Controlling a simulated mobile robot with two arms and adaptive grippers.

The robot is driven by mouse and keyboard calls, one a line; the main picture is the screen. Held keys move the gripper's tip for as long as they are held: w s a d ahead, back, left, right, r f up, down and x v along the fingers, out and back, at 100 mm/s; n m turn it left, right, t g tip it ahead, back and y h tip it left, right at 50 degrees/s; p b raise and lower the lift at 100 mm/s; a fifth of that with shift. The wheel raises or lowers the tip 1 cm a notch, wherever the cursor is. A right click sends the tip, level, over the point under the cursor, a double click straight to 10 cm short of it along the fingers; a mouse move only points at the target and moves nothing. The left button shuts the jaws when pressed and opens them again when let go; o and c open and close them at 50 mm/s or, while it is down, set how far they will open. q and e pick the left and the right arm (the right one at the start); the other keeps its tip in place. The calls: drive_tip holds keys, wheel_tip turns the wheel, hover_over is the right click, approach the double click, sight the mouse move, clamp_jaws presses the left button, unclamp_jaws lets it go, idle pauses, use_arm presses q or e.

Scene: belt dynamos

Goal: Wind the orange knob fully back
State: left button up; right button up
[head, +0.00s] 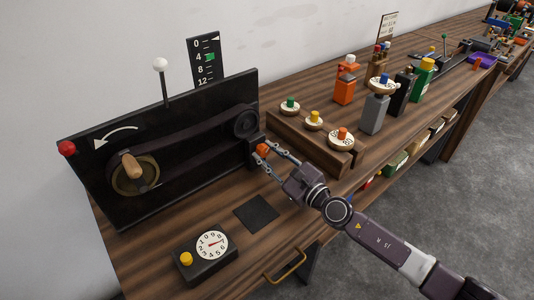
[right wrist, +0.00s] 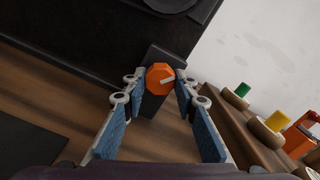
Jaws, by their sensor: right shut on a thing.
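The orange knob (head: 262,150) sits on a small black block (head: 252,152) at the right end of the black belt-drive panel (head: 205,165). In the right wrist view the knob (right wrist: 159,78) is faceted and bears a pale pointer line toward the right. My right gripper (head: 269,157) has its fingertips on either side of the knob; in the right wrist view the fingers (right wrist: 160,84) close on it. Part of the knob is hidden by a fingertip in the head view. My left gripper is not in view.
A crank wheel with wooden handle (head: 132,168) is on the panel's left. A dial box (head: 207,252) and dark mat (head: 256,213) lie in front. A wooden rack (head: 290,137) with green, yellow and orange knobbed discs stands just right of my gripper. Colored bottle-like objects stand behind it.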

drive_tip(key=n, duration=0.4)
drive_tip(key=shift+f+n+p, duration=0.15)
drive_tip(key=shift+n+p, duration=0.15)
drive_tip(key=shift+p, duration=0.05)
drive_tip(key=shift+n, duration=1.5)
drive_tip(key=shift+f, duration=0.1)
drive_tip(key=o, duration=0.9)
drive_tip(key=shift+o, duration=1.3)
drive_tip(key=shift+d, duration=0.1)
drive_tip(key=shift+r, duration=0.2)
drive_tip(key=shift+s, duration=0.1)
drive_tip(key=v, duration=1.2)
